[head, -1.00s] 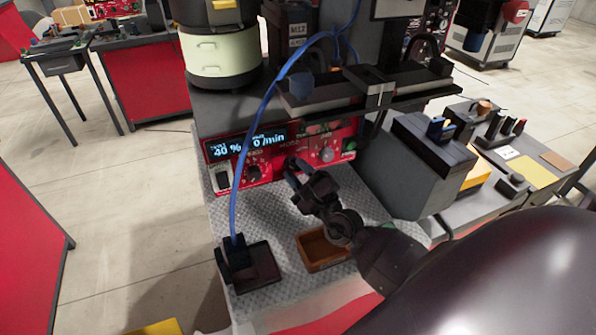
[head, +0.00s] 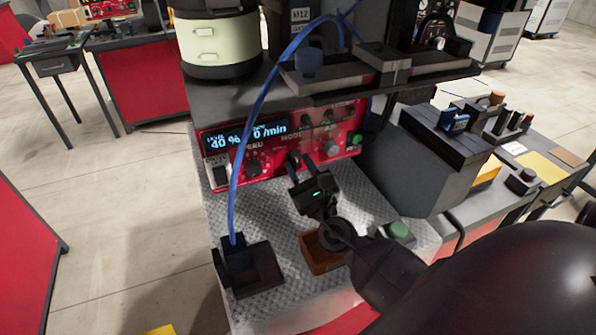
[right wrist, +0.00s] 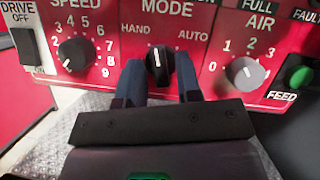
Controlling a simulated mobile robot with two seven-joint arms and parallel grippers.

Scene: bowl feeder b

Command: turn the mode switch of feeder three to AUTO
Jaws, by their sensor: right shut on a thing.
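The mode switch is a black knob (right wrist: 158,68) on the red control panel (right wrist: 105,75), under the word MODE. HAND is printed to its upper left and AUTO to its upper right. Its white mark points about straight up, between the two words. My right gripper (right wrist: 158,78) is shut on the knob, one blue-tipped finger on each side. In the head view the right gripper (head: 301,166) reaches the panel (head: 228,168) from below; it partly hides the knob there. My left gripper is not in view. No feeder number is readable.
The speed knob (right wrist: 77,51) is left of the switch, the air knob (right wrist: 244,73) and green feed button (right wrist: 299,77) right. A blue cable (head: 243,150) hangs across the panel to a black block (head: 262,268). A brown open box (head: 322,250) lies below my gripper.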

